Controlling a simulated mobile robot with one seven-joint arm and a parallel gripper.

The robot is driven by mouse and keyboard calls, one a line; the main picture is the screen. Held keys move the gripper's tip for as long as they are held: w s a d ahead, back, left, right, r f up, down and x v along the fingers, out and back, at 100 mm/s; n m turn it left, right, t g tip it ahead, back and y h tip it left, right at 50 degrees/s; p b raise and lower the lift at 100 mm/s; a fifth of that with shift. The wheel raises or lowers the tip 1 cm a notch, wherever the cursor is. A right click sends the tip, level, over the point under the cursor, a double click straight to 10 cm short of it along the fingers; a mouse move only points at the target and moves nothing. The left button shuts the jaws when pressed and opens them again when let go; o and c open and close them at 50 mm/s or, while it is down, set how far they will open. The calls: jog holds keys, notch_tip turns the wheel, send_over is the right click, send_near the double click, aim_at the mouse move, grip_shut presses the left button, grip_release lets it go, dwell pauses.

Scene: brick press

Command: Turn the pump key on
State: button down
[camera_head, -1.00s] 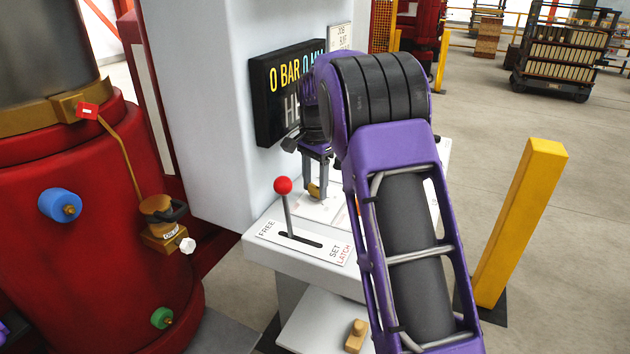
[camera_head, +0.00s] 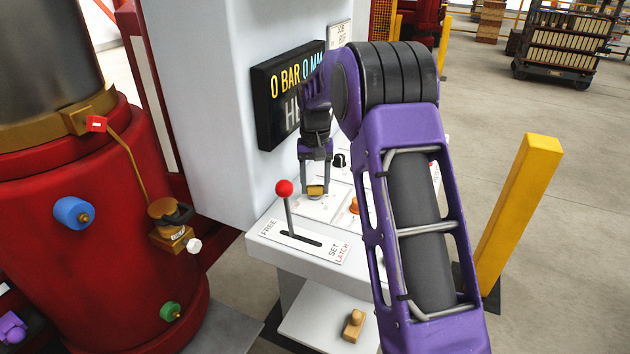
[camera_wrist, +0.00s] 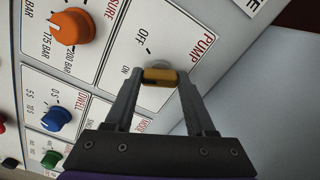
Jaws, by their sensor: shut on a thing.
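The pump key (camera_wrist: 159,77) is a small brass-coloured piece on the white panel marked PUMP, with OFF and ON labels beside it in the wrist view. My gripper (camera_wrist: 158,80) is shut on the key, with one finger on each side of it. In the wrist view the key lies across between the fingertips, and its base shows partly behind it. In the head view my gripper (camera_head: 315,188) points down at the console with the brass key (camera_head: 316,191) between its fingertips. The exact key angle against the labels is hard to tell.
A red-knobbed lever (camera_head: 285,189) stands in a FREE/SET LATCH slot in front of my gripper. An orange knob (camera_wrist: 72,25) and a blue knob (camera_wrist: 56,120) sit beside the pump panel. A black display (camera_head: 283,95) is behind. A yellow post (camera_head: 518,220) stands at right.

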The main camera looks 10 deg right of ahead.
aim_at(315, 186)
jog(key=shift+n, duration=0.5)
jog(key=shift+c, duration=1.2)
grip_release()
jog(key=shift+r, duration=0.1)
notch_tip(315, 186, up, 17)
jog(key=shift+r, duration=0.1)
jog(key=shift+r, duration=0.1)
